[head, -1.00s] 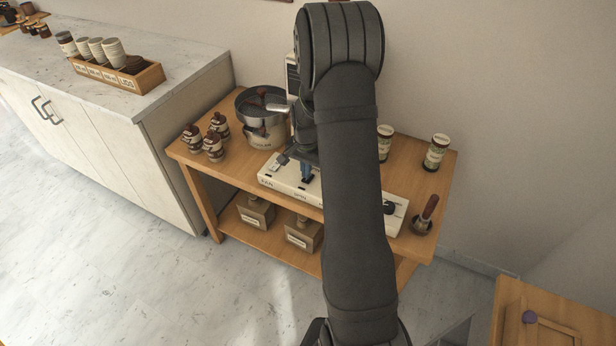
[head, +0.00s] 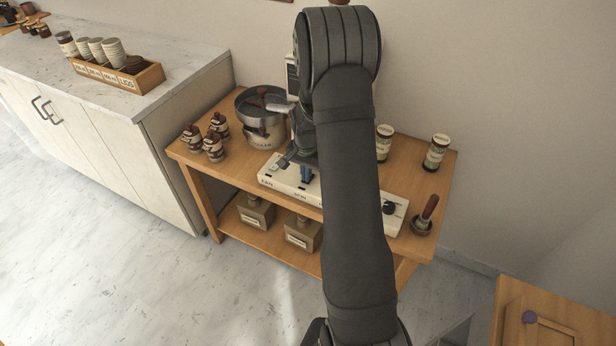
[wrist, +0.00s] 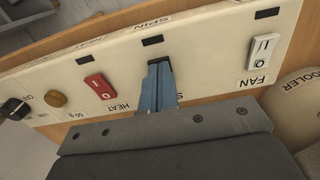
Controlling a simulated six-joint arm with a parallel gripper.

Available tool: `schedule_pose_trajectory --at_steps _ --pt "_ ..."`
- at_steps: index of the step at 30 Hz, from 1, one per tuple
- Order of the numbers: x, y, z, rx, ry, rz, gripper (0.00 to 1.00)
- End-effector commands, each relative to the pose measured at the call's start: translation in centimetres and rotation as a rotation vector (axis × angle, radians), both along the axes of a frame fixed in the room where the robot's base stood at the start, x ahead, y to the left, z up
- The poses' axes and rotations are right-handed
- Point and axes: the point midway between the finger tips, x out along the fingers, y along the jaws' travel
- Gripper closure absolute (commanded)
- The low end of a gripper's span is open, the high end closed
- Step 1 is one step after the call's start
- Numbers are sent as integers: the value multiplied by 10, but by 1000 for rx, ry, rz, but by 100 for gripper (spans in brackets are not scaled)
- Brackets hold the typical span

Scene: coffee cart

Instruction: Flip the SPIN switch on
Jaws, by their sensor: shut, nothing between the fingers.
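The cream control panel (head: 275,179) lies on the wooden cart, partly hidden by my arm in the head view. The wrist view shows its face (wrist: 215,60) close up, with a SPIN label (wrist: 152,22) along its edge. My gripper (wrist: 158,66) has its blue fingers shut and empty, pointing at the panel between the red HEAT switch (wrist: 100,87) and the white FAN switch (wrist: 263,50). The fingers cover the spot where the SPIN switch would sit, so the switch and its position are hidden. Whether the fingertips touch it I cannot tell. In the head view my gripper (head: 306,174) is low over the panel.
A metal pot (head: 262,135) stands close behind the panel's left end. Brown-capped bottles (head: 213,147) stand left of it. A black knob (wrist: 14,108) and an amber lamp (wrist: 56,98) sit beyond the HEAT switch. Jars (head: 437,152) stand at the right rear.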

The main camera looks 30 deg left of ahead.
Motion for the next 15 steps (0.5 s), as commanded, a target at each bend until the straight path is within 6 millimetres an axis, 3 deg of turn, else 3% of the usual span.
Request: schedule_pose_trajectory --at_steps 5,15 --pt "0 0 2 1 -1 0 100" --pt "1 0 28 1 -2 0 100"
